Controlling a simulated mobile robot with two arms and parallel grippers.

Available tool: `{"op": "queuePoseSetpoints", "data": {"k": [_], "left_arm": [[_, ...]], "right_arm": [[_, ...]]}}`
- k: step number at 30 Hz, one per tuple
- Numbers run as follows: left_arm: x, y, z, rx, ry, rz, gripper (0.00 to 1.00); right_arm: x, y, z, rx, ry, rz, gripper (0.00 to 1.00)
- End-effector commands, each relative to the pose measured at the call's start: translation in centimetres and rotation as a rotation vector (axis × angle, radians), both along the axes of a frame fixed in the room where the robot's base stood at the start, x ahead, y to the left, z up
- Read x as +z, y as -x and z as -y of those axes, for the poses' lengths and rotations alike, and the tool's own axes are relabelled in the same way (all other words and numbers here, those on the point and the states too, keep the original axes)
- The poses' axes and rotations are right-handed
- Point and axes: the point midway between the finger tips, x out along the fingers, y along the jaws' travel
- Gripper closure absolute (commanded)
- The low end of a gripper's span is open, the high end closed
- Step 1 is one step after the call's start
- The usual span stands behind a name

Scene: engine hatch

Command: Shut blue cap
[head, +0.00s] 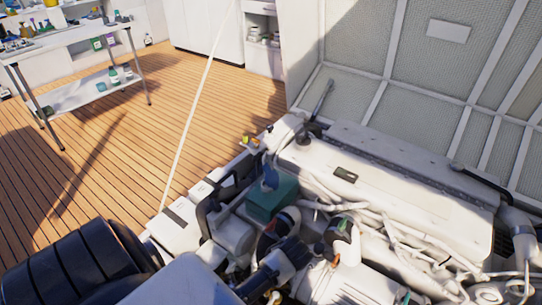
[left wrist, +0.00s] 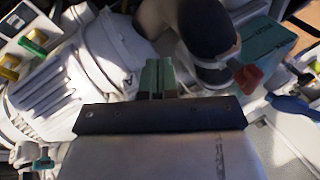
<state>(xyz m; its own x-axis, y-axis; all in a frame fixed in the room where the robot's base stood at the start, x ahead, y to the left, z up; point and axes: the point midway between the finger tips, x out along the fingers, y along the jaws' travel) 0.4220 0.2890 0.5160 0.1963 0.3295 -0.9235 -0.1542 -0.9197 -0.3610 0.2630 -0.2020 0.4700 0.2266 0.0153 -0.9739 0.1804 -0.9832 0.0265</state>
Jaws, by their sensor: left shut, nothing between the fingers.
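A small blue piece that looks like the blue cap (head: 270,177) stands up at the top of the teal box (head: 272,200) on the engine in the head view. In the left wrist view a blue piece (left wrist: 293,108) lies at the right edge, below the teal box (left wrist: 268,42). I cannot tell exactly how the cap sits on its opening. My left gripper (left wrist: 157,72) is shut and empty, its greenish fingers close together over the engine, left of the blue piece and apart from it. My right gripper is not in view.
A black hose (left wrist: 200,30) and a red handle (left wrist: 247,77) lie between my left fingers and the blue piece. Yellow and green caps (left wrist: 33,40) show at the left. White engine pipes (head: 385,245) crowd the right.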

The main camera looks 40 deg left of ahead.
Motion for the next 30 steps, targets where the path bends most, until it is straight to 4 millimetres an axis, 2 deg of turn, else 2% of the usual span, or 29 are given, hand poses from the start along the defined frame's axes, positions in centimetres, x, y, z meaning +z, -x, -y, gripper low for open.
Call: {"op": "queuePoseSetpoints", "data": {"k": [1, 8, 12, 15, 18, 23, 26, 30], "left_arm": [[1.3, -2.0, -0.9, 0.019, -0.035, 0.008, 1.0], [6.9, -8.9, -4.9, 0.113, -0.184, -0.018, 1.0], [11.6, -13.3, -7.5, 0.19, -0.277, -0.045, 1.0], [15.3, -15.7, -9.1, 0.249, -0.331, -0.067, 1.0], [18.4, -17.3, -10.1, 0.297, -0.367, -0.087, 1.0], [21.3, -18.4, -11.0, 0.341, -0.396, -0.105, 1.0], [21.5, -18.5, -11.4, 0.35, -0.401, -0.111, 1.0], [20.3, -18.4, -12.6, 0.352, -0.403, -0.114, 1.0]], "right_arm": [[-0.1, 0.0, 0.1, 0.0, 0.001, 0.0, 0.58], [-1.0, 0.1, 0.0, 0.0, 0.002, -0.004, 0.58], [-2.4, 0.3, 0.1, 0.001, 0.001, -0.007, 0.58], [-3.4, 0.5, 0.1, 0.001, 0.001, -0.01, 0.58], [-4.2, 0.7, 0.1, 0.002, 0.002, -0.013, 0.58], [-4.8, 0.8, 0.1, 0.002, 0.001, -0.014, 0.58], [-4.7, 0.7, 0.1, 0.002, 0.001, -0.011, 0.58], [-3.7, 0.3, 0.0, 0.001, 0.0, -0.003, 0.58]]}}
